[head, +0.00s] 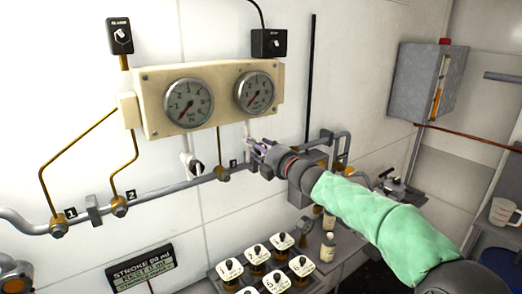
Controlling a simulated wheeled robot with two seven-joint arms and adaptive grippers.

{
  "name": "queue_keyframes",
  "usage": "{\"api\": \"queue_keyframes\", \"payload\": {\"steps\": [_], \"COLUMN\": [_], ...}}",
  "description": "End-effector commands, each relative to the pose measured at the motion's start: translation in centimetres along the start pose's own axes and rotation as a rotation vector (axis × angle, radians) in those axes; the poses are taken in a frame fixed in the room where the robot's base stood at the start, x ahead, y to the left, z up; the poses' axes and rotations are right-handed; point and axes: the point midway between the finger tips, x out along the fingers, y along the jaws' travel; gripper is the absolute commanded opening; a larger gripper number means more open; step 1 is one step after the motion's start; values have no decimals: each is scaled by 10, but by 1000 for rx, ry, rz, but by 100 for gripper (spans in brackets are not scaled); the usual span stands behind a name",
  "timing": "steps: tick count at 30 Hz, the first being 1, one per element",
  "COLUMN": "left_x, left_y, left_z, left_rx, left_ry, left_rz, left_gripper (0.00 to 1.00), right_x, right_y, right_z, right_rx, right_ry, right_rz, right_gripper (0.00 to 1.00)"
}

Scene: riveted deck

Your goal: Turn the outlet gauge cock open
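A cream gauge panel (222,72) on the wall carries a left gauge (188,102) and a right gauge (254,91). Below the left gauge, a small cock with a dark handle (196,167) sits on a white stem. A similar white stem (248,130) drops below the right gauge; its lower end and any cock there are hidden behind my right gripper (257,150). That gripper is at this spot, in front of the pipe. Its fingers are small and overlap the fittings, so their opening and any contact are unclear. My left gripper is out of view.
A grey pipe (165,190) with brass fittings runs along the wall below the panel. Several numbered white-capped containers (257,253) stand in a tray below. A display (142,275) is at lower left, and a grey cabinet (418,80) at right.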

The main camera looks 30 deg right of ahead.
Motion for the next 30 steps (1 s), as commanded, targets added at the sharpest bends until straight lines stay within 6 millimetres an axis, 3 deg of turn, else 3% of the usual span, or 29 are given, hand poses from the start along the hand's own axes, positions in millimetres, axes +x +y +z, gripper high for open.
{"api": "queue_keyframes", "payload": {"steps": [10,14,30], "left_x": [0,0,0], "left_y": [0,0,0], "left_z": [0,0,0], "left_rx": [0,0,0], "left_ry": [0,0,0], "left_rz": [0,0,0], "left_gripper": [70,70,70], "right_x": [-1,-10,-103], "right_y": [-3,-2,-2], "right_z": [2,2,2], "right_rx": [2,1,1], "right_ry": [-4,-6,-6], "right_rz": [-5,-5,-3], "right_gripper": [60,60,60]}}
